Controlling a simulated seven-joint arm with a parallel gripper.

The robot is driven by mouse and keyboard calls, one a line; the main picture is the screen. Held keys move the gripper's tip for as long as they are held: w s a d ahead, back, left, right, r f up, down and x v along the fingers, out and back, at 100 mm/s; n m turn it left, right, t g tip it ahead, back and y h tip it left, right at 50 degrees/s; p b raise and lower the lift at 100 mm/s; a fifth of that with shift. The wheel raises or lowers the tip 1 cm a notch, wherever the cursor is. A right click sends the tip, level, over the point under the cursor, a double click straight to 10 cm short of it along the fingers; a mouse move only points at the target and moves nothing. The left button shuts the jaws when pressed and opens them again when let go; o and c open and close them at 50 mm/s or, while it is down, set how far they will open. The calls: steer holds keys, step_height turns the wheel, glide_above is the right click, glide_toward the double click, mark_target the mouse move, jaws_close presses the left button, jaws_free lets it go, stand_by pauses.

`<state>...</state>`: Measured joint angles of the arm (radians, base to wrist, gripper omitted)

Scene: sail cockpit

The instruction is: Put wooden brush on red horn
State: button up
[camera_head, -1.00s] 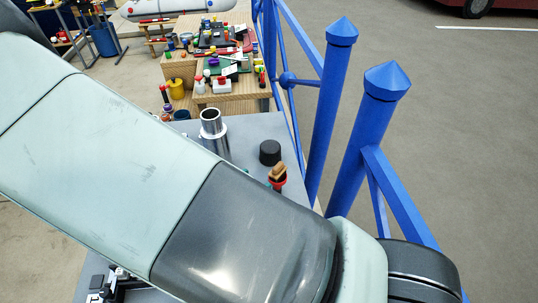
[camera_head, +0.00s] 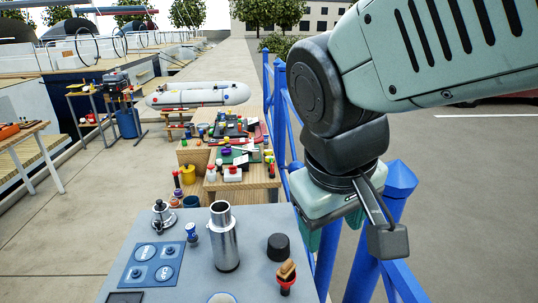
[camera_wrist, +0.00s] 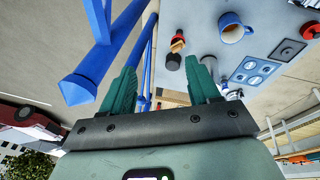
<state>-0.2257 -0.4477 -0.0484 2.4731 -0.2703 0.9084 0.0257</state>
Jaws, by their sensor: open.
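The wooden brush (camera_head: 288,268) is a small brown block, tilted, on top of the red horn (camera_head: 286,284) at the right edge of the grey table. They appear to touch. In the wrist view the brush (camera_wrist: 178,46) and the red horn (camera_wrist: 178,34) show small, beyond the fingers. My gripper (camera_head: 330,238) is above and right of them, beside the blue railing. In the wrist view, my gripper (camera_wrist: 162,75) has its two green fingers apart with nothing held between them.
A black cylinder (camera_head: 278,247) stands behind the horn and a tall steel cylinder (camera_head: 224,240) to its left. A blue-rimmed mug (camera_wrist: 233,28) shows in the wrist view. Blue railing posts (camera_head: 392,205) rise right of the table. A cluttered wooden bench (camera_head: 240,190) is behind.

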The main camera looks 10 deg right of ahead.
steer(key=s+r+m+t+y, duration=0.1)
steer(key=s+r+m+t, duration=0.1)
steer(key=r, duration=0.3)
steer(key=shift+s+a+m+t+y, duration=0.3)
steer(key=shift+s+a+m+y, duration=0.1)
steer(key=shift+s+m, duration=0.15)
